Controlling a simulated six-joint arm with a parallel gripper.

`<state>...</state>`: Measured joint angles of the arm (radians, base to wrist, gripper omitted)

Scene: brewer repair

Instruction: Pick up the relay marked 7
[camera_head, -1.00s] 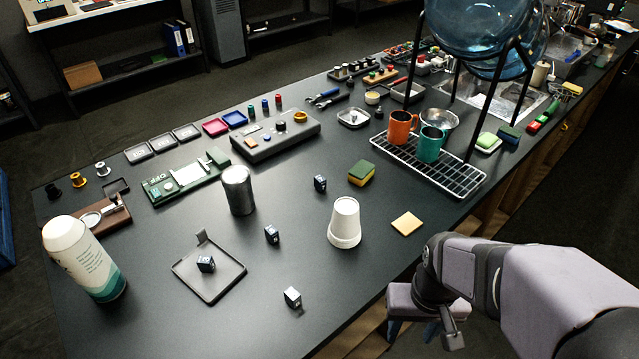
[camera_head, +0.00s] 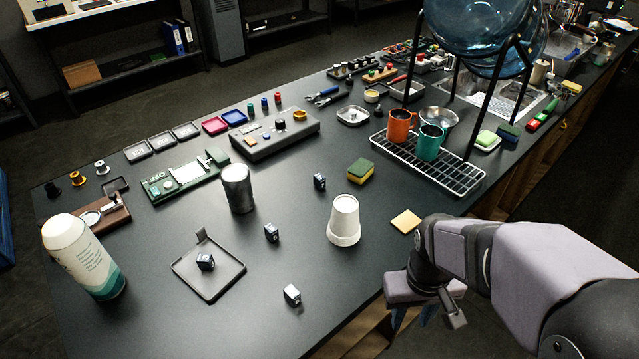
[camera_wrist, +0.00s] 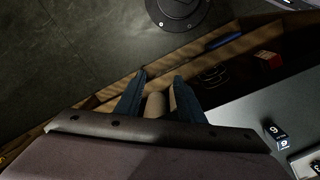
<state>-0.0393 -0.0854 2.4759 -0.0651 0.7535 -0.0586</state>
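Several small dark relays with pale labels stand on the black bench in the head view. One (camera_head: 292,295) is near the front edge, one (camera_head: 271,232) is in the middle, one (camera_head: 320,182) is farther back, and one (camera_head: 205,262) sits in a shallow grey tray (camera_head: 232,275). Their numbers are too small to read there, so I cannot tell which is marked 7. In the wrist view one relay (camera_wrist: 277,135) shows a 6 or 9. My gripper (camera_head: 411,320) is beyond the bench's front edge. Its two blue fingers are apart and look empty in the wrist view (camera_wrist: 160,76).
A white upturned cup (camera_head: 344,222), a metal can (camera_head: 238,188) and a sponge (camera_head: 361,171) stand near the relays. A white bottle (camera_head: 85,258) is at the left. A drying rack (camera_head: 455,177) with mugs is at the right. Bare bench lies around the front relay.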

